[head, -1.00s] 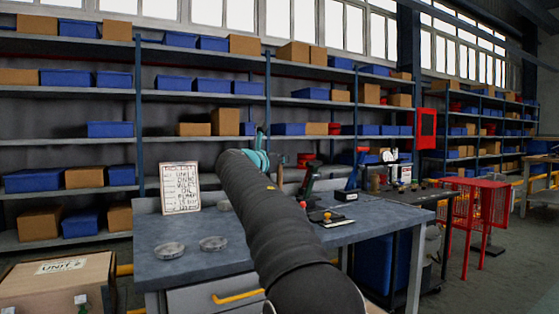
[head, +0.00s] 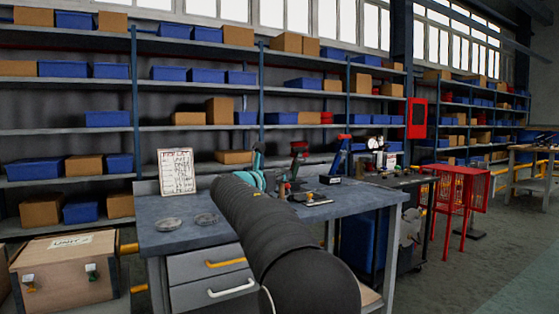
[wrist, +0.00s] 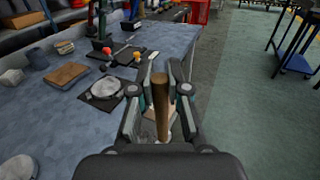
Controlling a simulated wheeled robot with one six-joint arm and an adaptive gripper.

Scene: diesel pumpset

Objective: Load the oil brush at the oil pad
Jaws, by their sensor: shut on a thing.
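In the wrist view my gripper (wrist: 160,80) is shut on a brown wooden handle, which I take for the oil brush (wrist: 161,108). The handle stands between the fingers; its lower end is partly hidden by my gripper. In the wrist view a round grey disc on a dark mat (wrist: 105,88) lies on the bench left of my gripper, possibly the oil pad, but I cannot tell. A flat brown block (wrist: 67,73) lies farther left. In the head view my arm hides most of the gripper.
The grey workbench (head: 190,242) carries two shallow round dishes (head: 168,224) and a written sign (head: 177,171). Red and blue upright tools (head: 340,157) stand towards its back right. A wooden crate (head: 65,275) is at left, a red stand (head: 455,187) at right. Open floor lies right of the bench.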

